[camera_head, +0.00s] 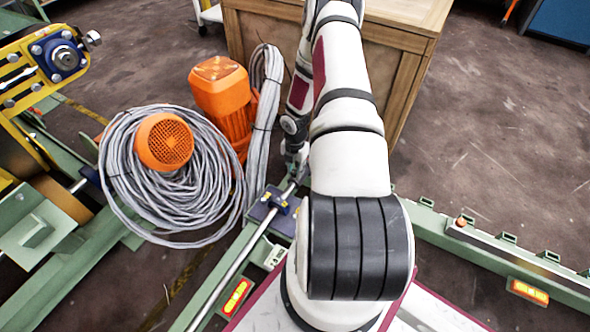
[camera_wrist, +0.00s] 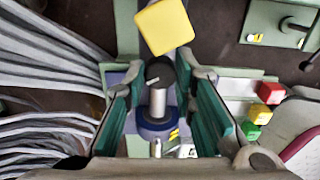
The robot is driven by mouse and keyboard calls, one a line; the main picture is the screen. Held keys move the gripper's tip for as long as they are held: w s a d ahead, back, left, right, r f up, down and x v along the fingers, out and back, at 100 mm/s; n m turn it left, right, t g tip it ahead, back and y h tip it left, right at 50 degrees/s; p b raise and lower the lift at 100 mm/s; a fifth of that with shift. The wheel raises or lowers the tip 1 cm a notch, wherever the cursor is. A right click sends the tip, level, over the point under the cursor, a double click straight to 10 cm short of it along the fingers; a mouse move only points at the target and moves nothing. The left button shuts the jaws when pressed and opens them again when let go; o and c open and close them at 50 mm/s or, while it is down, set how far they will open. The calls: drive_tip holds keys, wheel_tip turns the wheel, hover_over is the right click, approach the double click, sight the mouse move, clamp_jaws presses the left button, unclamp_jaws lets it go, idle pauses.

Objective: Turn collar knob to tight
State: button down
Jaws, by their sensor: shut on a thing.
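The dark round collar knob (camera_wrist: 160,73), with a short white line on its face, stands between the fingertips of my gripper (camera_wrist: 166,75) in the wrist view. My gripper is shut on it, one teal-lined finger on each side. A bright metal shaft (camera_wrist: 158,102) and a blue collar (camera_wrist: 155,130) with a small yellow label show below the knob, between the fingers. In the head view my gripper (camera_head: 296,165) is small, close to the blue collar block (camera_head: 277,200) on the rail, and the knob is not clear there. No tight marking is readable.
A yellow square piece (camera_wrist: 165,26) lies just beyond the fingertips. Red (camera_wrist: 271,92) and green (camera_wrist: 250,130) pieces sit right of the gripper. Coiled grey cable (camera_head: 190,205) and an orange motor (camera_head: 222,95) stand left of my arm. A wooden crate (camera_head: 405,80) is behind.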

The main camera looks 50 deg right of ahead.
drive_tip(key=shift+m, duration=0.3)
drive_tip(key=m+p, duration=0.1)
drive_tip(key=m, duration=0.4)
drive_tip(key=shift+a+m, duration=0.1)
drive_tip(key=shift+m, duration=0.3)
drive_tip(key=m, duration=1.2)
drive_tip(key=shift+m, duration=0.3)
drive_tip(key=m, duration=0.4)
drive_tip(key=shift+m, duration=0.3)
drive_tip(key=c, duration=1.3)
unclamp_jaws()
